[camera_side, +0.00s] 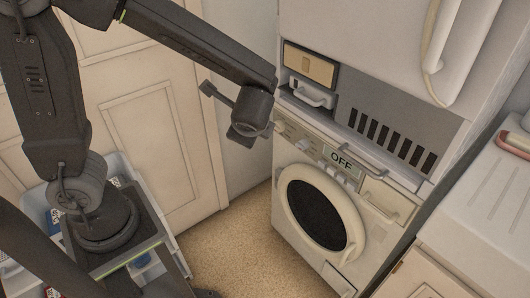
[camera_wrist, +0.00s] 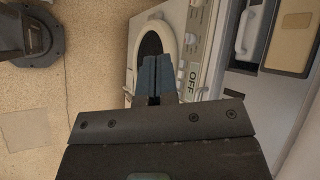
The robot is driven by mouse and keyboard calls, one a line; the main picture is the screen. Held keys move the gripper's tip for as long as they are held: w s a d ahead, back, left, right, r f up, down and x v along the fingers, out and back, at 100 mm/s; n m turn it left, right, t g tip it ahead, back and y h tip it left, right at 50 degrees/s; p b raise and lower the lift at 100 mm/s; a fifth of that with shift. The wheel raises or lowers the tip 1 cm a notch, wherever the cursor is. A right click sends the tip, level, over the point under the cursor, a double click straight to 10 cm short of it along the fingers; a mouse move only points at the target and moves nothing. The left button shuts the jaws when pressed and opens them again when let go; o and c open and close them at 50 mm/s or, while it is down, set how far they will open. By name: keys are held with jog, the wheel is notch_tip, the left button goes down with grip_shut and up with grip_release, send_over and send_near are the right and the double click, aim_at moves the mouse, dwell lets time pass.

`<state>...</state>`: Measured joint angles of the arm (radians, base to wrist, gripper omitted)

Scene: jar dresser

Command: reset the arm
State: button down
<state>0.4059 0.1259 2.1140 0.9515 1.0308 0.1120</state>
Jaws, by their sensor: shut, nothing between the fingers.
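My gripper (camera_wrist: 155,75) is shut and empty in the wrist view, its two blue-grey fingers pressed together. Behind the fingers is a white washing machine (camera_wrist: 143,22) with a round door and an "OFF" label. In the side view the arm reaches from the upper left, and its wrist end hangs in the air just left of the washing machine (camera_side: 288,160). The fingertips are hard to make out in that view. I cannot tell the exact gap between the gripper and the machine.
A grey panel with dark slots (camera_side: 392,138) and a handle (camera_side: 312,93) sit above the machine. A white door (camera_side: 140,130) is behind the arm. A white counter (camera_side: 475,210) stands at right. The speckled floor (camera_side: 245,250) is clear in front.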

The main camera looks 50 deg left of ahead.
jog(key=s+r+n+t+h, duration=0.1)
jog(key=s+r+n+h, duration=0.6)
jog(key=s+n, duration=0.5)
jog(key=shift+s+d+r+h, duration=0.2)
jog(key=shift+s+r+h, duration=0.2)
jog(key=shift+s+r, duration=0.45)
